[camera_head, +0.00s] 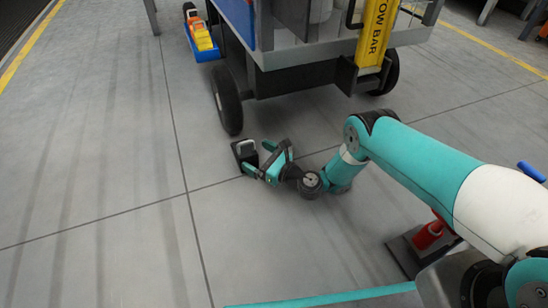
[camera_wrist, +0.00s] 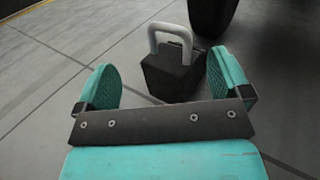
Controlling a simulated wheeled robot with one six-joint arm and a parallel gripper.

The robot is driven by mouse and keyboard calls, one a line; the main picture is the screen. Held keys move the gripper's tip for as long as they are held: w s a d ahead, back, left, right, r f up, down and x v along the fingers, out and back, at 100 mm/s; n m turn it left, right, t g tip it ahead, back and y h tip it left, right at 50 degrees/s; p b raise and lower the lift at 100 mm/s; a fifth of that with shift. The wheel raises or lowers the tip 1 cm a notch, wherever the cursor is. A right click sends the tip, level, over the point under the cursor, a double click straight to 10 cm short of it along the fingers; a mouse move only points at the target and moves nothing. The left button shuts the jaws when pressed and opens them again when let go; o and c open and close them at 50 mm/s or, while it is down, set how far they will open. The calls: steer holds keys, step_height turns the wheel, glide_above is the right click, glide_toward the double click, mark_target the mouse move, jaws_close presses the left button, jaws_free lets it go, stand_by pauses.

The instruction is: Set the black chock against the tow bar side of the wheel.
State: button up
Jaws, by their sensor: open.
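The black chock (camera_head: 243,154) with a pale grey handle stands on the floor, just to the near side of the cart's left wheel (camera_head: 227,102). In the wrist view the chock (camera_wrist: 172,76) is upright, with the wheel (camera_wrist: 211,16) behind it to the right. I cannot tell whether chock and wheel touch. The yellow tow bar (camera_head: 376,36) stands upright on the cart's near face. My gripper (camera_head: 260,159) is low at the floor by the chock. In the wrist view its open fingers (camera_wrist: 165,80) are on either side of the chock's near part, apart from it.
Another cart wheel (camera_head: 387,73) is at the right. The grey floor to the left and in front is clear.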

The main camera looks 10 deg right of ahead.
steer(key=p+v, duration=0.2)
steer(key=p, duration=0.1)
steer(key=p+v, duration=0.2)
steer(key=p, duration=0.1)
steer(key=p+v, duration=0.1)
steer(key=p, duration=0.2)
steer(key=shift+s+d+r, duration=0.25)
steer(key=shift+d, duration=0.05)
steer(key=shift+s+d+f+p, duration=0.25)
steer(key=shift+s+d+p, duration=0.15)
steer(key=shift+d, duration=0.05)
